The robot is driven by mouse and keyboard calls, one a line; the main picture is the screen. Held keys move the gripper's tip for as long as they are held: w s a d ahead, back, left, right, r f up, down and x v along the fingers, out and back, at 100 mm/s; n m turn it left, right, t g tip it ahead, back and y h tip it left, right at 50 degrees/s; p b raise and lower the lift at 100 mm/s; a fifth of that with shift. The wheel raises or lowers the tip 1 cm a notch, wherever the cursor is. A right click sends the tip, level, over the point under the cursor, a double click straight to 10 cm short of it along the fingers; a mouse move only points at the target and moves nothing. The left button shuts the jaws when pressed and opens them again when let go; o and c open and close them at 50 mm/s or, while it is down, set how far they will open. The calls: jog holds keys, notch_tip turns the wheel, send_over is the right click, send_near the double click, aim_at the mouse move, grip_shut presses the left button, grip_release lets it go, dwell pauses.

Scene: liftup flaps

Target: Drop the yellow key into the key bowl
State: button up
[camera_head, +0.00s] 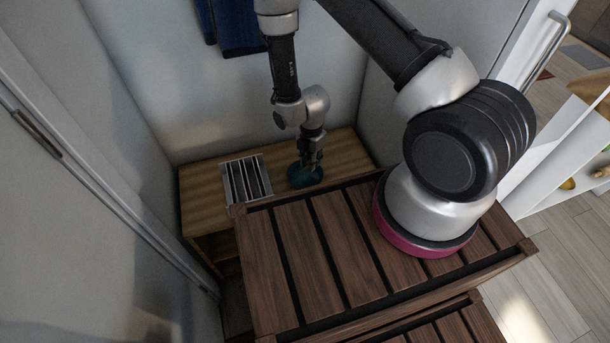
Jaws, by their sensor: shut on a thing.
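A dark teal round bowl (302,177), which looks like the key bowl, sits on a low wooden bench against the back wall. My gripper (314,166) points down at the bowl's right side and overlaps it in the picture. I cannot tell whether its tips are inside the bowl or above it. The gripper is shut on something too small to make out. No yellow key can be made out anywhere in view.
A slotted metal rack (247,180) stands left of the bowl on the wooden bench (200,196). Dark blue cloth (238,25) hangs on the wall above. Walls close in on both sides. A white shelf unit (560,150) stands at the right, beside open floor.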

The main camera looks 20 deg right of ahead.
jog(key=shift+f, duration=1.15)
jog(key=o, duration=0.9)
jog(key=shift+o, duration=0.2)
jog(key=shift+r, duration=0.1)
notch_tip(320, 180, up, 12)
jog(key=shift+w+d, duration=0.15)
jog(key=shift+w, duration=0.05)
